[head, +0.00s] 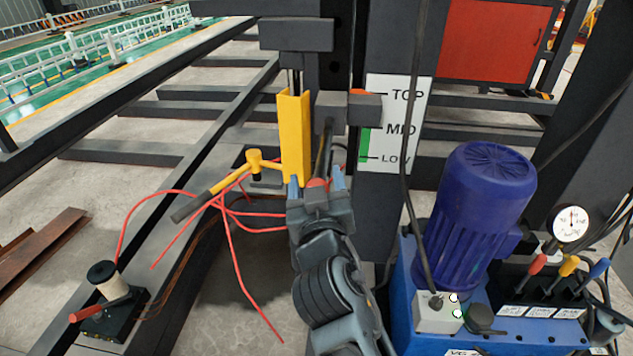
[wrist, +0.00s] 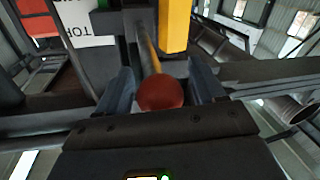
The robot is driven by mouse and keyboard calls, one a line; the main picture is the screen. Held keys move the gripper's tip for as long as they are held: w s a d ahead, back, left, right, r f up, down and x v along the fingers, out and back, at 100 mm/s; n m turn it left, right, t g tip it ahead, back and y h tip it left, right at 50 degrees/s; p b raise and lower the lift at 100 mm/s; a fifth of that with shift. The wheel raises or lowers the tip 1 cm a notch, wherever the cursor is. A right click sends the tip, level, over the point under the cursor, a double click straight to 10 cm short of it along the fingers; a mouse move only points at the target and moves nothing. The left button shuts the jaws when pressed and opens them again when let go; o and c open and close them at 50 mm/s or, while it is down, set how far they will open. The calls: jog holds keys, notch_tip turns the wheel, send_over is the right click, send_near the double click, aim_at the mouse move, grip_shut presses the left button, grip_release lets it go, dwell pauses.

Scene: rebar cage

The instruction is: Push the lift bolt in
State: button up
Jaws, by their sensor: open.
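The lift bolt shows as a brass-coloured rod with a round red knob (head: 317,183) at its near end, below a dark block beside the yellow upright channel. In the wrist view the red knob (wrist: 160,93) sits centrally, with the rod running away from it towards the dark bracket. My gripper (head: 316,178) is open, with one finger on each side of the knob. In the wrist view my gripper (wrist: 161,84) shows its two blue-grey fingers apart, with gaps at the knob's sides. Whether the palm touches the knob cannot be told.
The yellow channel (head: 296,135) stands just left of the bolt, with a yellow T-handle (head: 254,162) and red cords near it. A TOP/MID/LOW scale plate (head: 395,145) is behind right, its orange pointer by TOP. A blue motor (head: 478,215) crowds the right side.

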aim_at(320, 167)
grip_shut()
jog(key=w+b, duration=0.1)
jog(key=w, duration=0.3)
jog(key=shift+w, duration=0.25)
jog(key=shift+w+d, duration=0.1)
jog(key=shift+w, duration=0.05)
jog(key=shift+r, duration=0.1)
grip_release()
jog(key=shift+w, duration=0.1)
jog(key=shift+s+d+b, duration=0.2)
jog(key=shift+s+b, duration=0.05)
jog(key=shift+s, duration=1.05)
jog(key=shift+s+d+b, duration=0.25)
jog(key=shift+s, duration=1.05)
jog(key=shift+s+d+b, duration=0.2)
jog(key=shift+s+b, duration=0.05)
jog(key=shift+s, duration=1.05)
